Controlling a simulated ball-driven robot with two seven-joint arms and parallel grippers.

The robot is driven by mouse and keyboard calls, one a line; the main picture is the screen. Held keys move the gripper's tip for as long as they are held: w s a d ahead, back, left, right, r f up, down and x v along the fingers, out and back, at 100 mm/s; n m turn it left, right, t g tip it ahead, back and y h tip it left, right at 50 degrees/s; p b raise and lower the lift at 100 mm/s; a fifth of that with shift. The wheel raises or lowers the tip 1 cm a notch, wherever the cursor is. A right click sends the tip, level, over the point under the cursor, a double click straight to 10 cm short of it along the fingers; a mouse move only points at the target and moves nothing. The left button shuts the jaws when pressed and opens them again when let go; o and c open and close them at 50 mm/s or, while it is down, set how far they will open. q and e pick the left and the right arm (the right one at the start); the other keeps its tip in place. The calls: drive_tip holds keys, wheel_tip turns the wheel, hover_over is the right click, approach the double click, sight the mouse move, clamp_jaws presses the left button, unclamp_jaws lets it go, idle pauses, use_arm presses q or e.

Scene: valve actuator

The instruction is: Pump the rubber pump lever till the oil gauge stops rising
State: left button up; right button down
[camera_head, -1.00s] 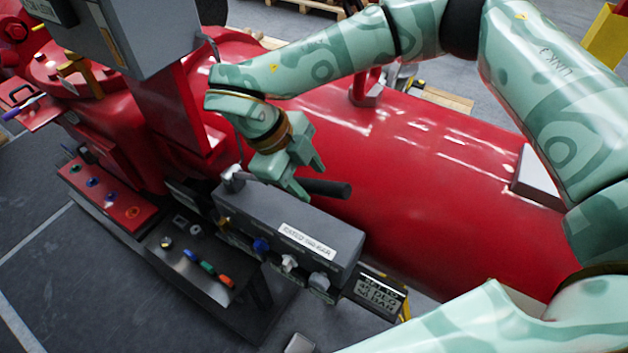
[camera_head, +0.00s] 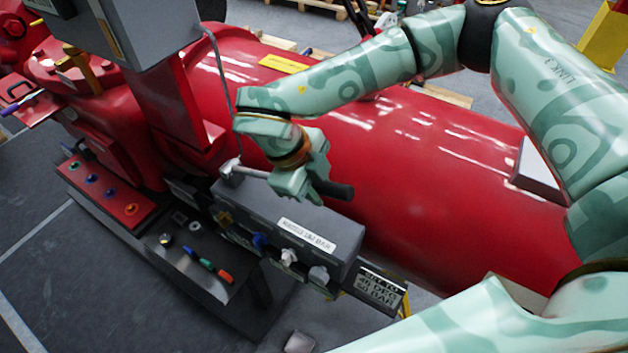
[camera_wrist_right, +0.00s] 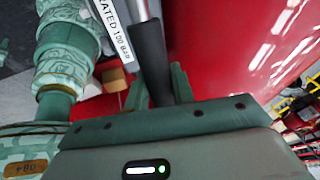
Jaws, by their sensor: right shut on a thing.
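The pump lever has a pale metal rod and a black rubber grip (camera_head: 336,190); it lies along the top of a grey box (camera_head: 325,222) labelled "RATED 100 BAR". In the head view my right gripper (camera_head: 298,187) is shut on the lever at the near part of the grip, with the grip's end sticking out to the right. In the right wrist view the black grip (camera_wrist_right: 149,62) runs between the two fingers of the right gripper (camera_wrist_right: 160,85). My left gripper is not in view. I cannot make out an oil gauge.
A large red cylinder (camera_head: 420,170) lies behind the box. A grey cabinet (camera_head: 140,32) hangs at the upper left. A sign (camera_head: 380,288) reading "45 DEG" and "50 BAR" stands right of the box.

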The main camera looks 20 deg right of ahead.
drive_tip(key=f+b, duration=0.1)
drive_tip(key=f, duration=0.1)
drive_tip(key=f+t+y+b, duration=0.1)
drive_tip(key=f+b, duration=0.1)
drive_tip(key=s+d+f+t+b, duration=0.1)
drive_tip(key=f+b, duration=0.1)
drive_tip(key=shift+f+y, duration=0.3)
drive_tip(key=shift+y, duration=0.1)
drive_tip(key=shift+f+t+b, duration=0.3)
drive_tip(key=shift+b, duration=0.05)
drive_tip(key=shift+r, duration=0.15)
drive_tip(key=c, duration=1.2)
unclamp_jaws()
drive_tip(key=shift+a, duration=0.1)
drive_tip(key=v, duration=1.6)
drive_tip(key=shift+d+r+p, duration=0.25)
drive_tip(key=shift+p, duration=0.05)
drive_tip(key=shift+c, duration=0.2)
